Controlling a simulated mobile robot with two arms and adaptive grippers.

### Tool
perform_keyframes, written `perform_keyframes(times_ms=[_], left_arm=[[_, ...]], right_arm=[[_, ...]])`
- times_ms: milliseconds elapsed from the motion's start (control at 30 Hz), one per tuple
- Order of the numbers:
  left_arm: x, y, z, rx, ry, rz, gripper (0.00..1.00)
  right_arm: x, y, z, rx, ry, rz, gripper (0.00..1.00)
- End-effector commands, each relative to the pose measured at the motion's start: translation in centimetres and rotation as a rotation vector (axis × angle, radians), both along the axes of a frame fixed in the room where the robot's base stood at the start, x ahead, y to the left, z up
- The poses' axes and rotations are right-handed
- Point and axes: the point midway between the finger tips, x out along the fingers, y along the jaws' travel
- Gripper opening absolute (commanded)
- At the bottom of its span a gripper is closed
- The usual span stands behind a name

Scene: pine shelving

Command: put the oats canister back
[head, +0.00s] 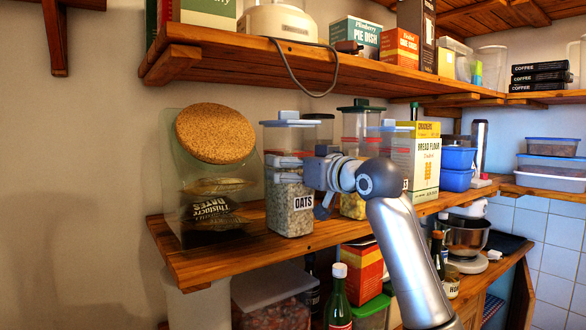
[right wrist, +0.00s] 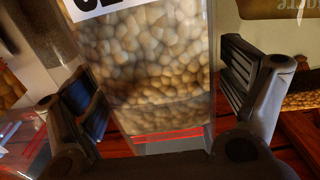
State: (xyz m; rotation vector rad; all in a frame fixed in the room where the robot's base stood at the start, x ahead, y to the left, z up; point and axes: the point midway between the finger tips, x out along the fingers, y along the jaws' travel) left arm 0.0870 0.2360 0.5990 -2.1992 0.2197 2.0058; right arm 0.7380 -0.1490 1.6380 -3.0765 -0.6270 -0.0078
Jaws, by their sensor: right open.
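The oats canister (head: 291,212) is a clear, square-sided container with a pale blue lid, an OATS label and pale grains inside. It stands upright at the front of the middle shelf (head: 335,232). My right gripper (head: 284,169) is at its upper part, coming in from the right. In the right wrist view the canister (right wrist: 155,60) is between the two spread fingers of the gripper (right wrist: 160,88), with a gap visible on either side. The gripper is open. My left gripper is not in view.
Other clear canisters (head: 357,124) and a bread flour box (head: 427,160) stand to the right. The upper shelf (head: 250,60) runs above. A bottle (head: 338,300) stands below.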

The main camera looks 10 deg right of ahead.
Motion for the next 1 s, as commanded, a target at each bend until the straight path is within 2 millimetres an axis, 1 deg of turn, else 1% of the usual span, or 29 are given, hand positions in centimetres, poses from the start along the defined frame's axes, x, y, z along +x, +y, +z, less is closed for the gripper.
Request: perform_keyframes(times_ms=[33,167,300,500,600,800,1000], left_arm=[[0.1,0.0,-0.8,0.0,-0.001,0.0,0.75],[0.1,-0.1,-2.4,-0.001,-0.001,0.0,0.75],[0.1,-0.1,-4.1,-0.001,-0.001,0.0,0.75],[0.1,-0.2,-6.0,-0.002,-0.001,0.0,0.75],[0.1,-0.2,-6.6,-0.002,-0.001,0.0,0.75],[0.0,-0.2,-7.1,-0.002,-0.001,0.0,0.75],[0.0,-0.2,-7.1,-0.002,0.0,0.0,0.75]], right_arm=[[-0.5,-0.3,-0.4,0.0,-0.003,-0.001,0.93],[-2.3,-1.1,-0.6,-0.001,-0.006,-0.003,0.93],[-4.8,-2.1,-0.6,-0.001,-0.007,-0.002,0.93],[-8.0,-3.5,-0.5,0.0,-0.005,-0.002,0.93],[-9.2,-4.0,-0.4,-0.001,-0.004,-0.002,0.93],[-10.4,-4.5,-0.2,-0.001,-0.001,-0.001,0.93],[-10.6,-4.5,-0.1,0.0,0.0,-0.001,0.93]])
